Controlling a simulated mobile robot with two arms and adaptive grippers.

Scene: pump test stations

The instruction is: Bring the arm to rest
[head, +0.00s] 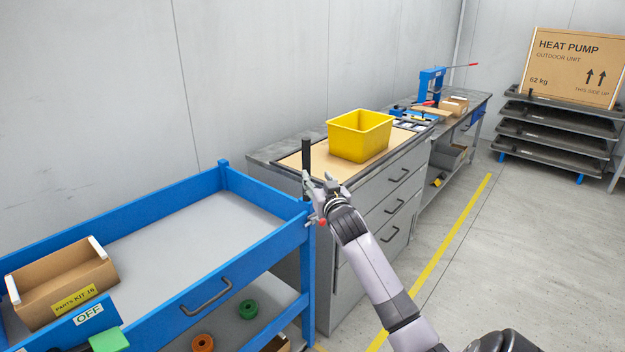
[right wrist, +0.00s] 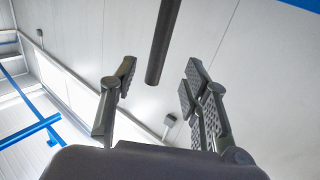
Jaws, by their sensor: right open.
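My right gripper (head: 319,184) is open and empty, raised near the right end of the blue cart (head: 262,239), in front of the grey workbench. Its two fingers stand apart in the right wrist view (right wrist: 160,76), pointing up toward the wall and ceiling. A dark upright bar (head: 306,154) stands just behind the fingers. In the right wrist view the bar (right wrist: 164,42) shows between the fingers' lines; I cannot tell whether anything touches it. My left gripper is not in view.
A yellow bin (head: 360,135) stands on the workbench (head: 372,198). A cardboard parts box (head: 60,280) sits in the cart at left. Orange (head: 203,343) and green (head: 248,309) round parts lie on its lower shelf. Floor right of the yellow line (head: 436,258) is clear.

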